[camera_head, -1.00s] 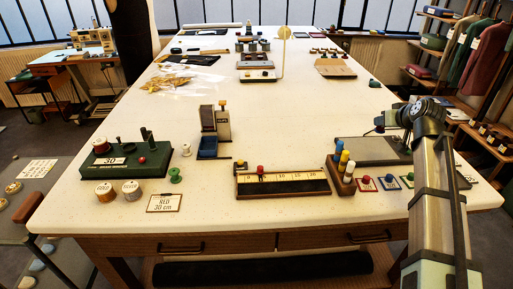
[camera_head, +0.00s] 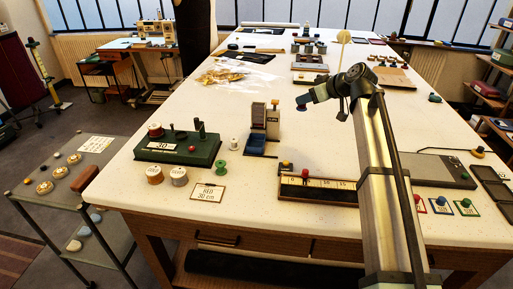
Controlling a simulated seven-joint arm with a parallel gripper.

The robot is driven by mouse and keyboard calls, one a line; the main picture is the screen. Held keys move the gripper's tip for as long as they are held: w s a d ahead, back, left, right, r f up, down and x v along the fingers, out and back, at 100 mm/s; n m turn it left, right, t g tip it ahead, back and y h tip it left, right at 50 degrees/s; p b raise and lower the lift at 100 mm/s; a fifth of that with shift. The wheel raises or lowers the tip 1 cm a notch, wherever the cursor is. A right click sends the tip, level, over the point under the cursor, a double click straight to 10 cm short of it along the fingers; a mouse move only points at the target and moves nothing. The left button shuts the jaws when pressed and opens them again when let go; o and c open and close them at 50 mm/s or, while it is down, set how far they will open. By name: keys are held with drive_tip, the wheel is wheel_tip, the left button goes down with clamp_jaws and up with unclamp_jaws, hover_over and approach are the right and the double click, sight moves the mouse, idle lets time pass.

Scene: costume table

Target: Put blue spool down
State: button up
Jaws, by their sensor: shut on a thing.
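My gripper (camera_head: 303,101) hangs over the table, right of and above the blue-based stand in the picture. It is shut on a small dark-blue piece, the blue spool (camera_head: 301,108), which shows only a little below the fingertips. The spool is held above the table top (camera_head: 225,110). A white spool (camera_head: 234,144) and a green spool (camera_head: 220,166) stand on the table left of the stand. My arm hides the spool block at the right of the ruler.
A green-based machine (camera_head: 180,148) stands at left, with two labelled spools (camera_head: 178,176) and a card (camera_head: 208,193) in front. The blue-based stand (camera_head: 264,130) and ruler board (camera_head: 318,188) are near the middle. Coloured cards (camera_head: 441,204) lie at right. A plastic bag (camera_head: 235,76) lies farther back.

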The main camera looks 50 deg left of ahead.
sight(262, 136)
drive_tip(key=s+a+r+n+g, duration=0.2)
drive_tip(key=s+a+n+g, duration=0.15)
drive_tip(key=s+a, duration=0.7)
drive_tip(key=shift+h, duration=0.3)
drive_tip(key=f, duration=1.1)
drive_tip(key=s+d+f, duration=0.1)
drive_tip(key=f, duration=0.5)
drive_tip(key=shift+f, duration=0.35)
drive_tip(key=shift+f, duration=0.15)
drive_tip(key=o, duration=0.8)
drive_tip(key=shift+d+r, duration=0.15)
drive_tip(key=shift+r, duration=0.1)
drive_tip(key=v, duration=1.1)
drive_tip(key=shift+d+r, duration=0.25)
drive_tip(key=shift+r, duration=0.05)
drive_tip(key=shift+w, duration=0.1)
